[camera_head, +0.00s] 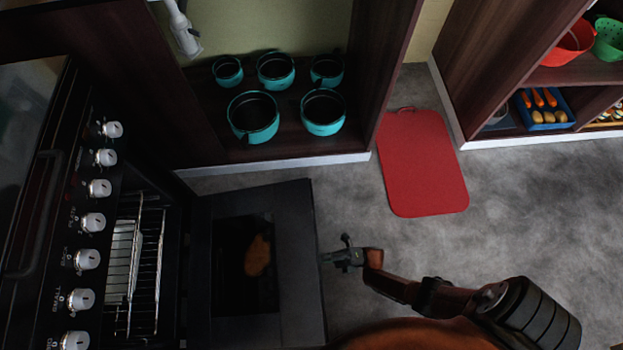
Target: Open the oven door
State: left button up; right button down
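The black oven door (299,225) hangs open, folded down and out from the oven on the left. The oven cavity shows wire racks (147,262). A dark window in the door carries an orange-brown patch, which looks like a reflection. My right gripper (328,257) is at the door's outer edge, close to it or touching; I cannot tell which. Its fingers are small and dark, so whether they are open or shut is unclear. No handle shows clearly on this door. My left gripper is not in view.
Silver knobs (93,222) line the oven panel. Teal pots (253,116) stand in a dark wooden cabinet behind the door. A red cutting board (421,162) lies on the grey floor. A shelf at upper right holds a red bowl (570,46). Floor (540,220) at right is clear.

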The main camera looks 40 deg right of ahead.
jog(key=c, duration=1.8)
grip_release()
jog(key=shift+c, duration=0.2)
jog(key=shift+s+d+f, duration=0.25)
jog(key=shift+d+f, duration=0.05)
jog(key=shift+d, duration=0.05)
jog(key=s+d, duration=0.6)
jog(key=d, duration=0.4)
jog(key=shift+s+d, duration=0.2)
jog(key=shift+d, duration=0.05)
jog(key=shift+a+f, duration=0.1)
